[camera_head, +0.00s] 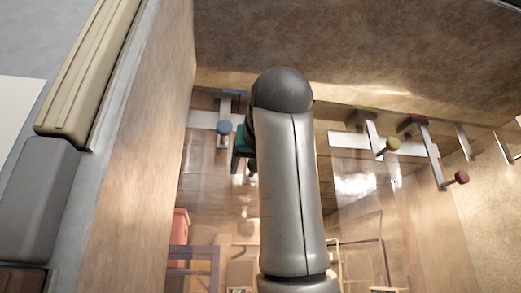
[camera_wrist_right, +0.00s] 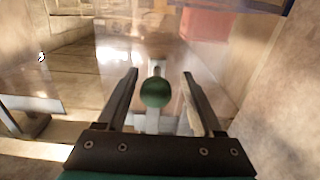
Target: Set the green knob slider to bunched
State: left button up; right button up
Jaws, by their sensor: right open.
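The green knob (camera_wrist_right: 155,92) is round and sits on a pale stem in the right wrist view. It lies between the two fingers of my right gripper (camera_wrist_right: 160,75), which is open, with visible space on each side of the knob. In the head view my right arm covers most of the gripper. A teal part of the gripper (camera_head: 239,140) shows at the left edge of the arm, and a bit of green just below it may be the knob. The slider's rail is mostly hidden there. My left gripper is not in view.
A blue knob (camera_head: 223,128) hangs on a bracket left of my arm. A yellow knob (camera_head: 393,143) and a red knob (camera_head: 461,178) stand on brackets to the right. A wooden wall (camera_head: 150,130) rises on the left. A clear, reflective panel lies behind the knobs.

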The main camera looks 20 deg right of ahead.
jog(key=b+v, duration=0.7)
jog(key=v, duration=0.7)
